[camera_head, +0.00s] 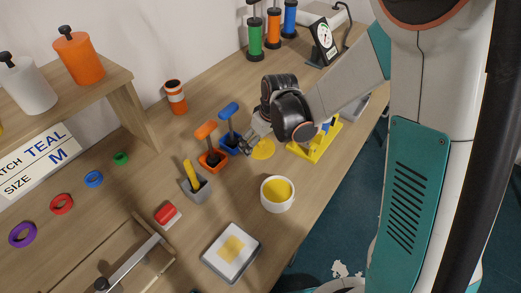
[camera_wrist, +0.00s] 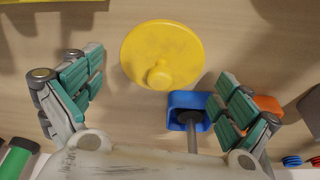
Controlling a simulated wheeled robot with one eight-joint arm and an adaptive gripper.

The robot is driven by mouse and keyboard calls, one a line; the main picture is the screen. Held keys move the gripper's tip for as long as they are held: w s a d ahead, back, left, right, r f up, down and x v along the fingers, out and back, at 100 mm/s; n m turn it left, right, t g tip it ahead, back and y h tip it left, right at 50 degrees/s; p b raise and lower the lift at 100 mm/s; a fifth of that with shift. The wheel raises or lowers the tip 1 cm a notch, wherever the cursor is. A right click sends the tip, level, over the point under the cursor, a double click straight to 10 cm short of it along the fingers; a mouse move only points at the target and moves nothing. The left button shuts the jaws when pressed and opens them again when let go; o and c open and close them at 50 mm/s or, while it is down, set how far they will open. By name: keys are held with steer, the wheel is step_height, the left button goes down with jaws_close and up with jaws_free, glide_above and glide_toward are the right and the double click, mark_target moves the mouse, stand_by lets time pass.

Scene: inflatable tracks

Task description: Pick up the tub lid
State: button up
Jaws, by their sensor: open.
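The tub lid is a flat yellow disc with a small round knob; in the wrist view the lid (camera_wrist: 165,50) lies on the wooden table, centred between and just beyond my fingers. In the head view the lid (camera_head: 263,149) lies beside my gripper (camera_head: 250,142), partly close to its fingertips. My gripper (camera_wrist: 155,100) is open and empty, with green-padded fingers spread wide on either side of the lid's line. A white tub (camera_head: 277,194) with yellow contents stands open in front of the lid.
A blue holder (camera_wrist: 188,105) with an upright tool stands close to my right finger in the wrist view. An orange holder (camera_head: 213,159) and a grey holder (camera_head: 196,188) stand further left. A yellow stand (camera_head: 314,142) is right of the lid.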

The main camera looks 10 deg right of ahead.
steer(key=shift+f, duration=0.15)
steer(key=shift+c, duration=0.6)
steer(key=c, duration=1.1)
steer(key=shift+s, duration=0.1)
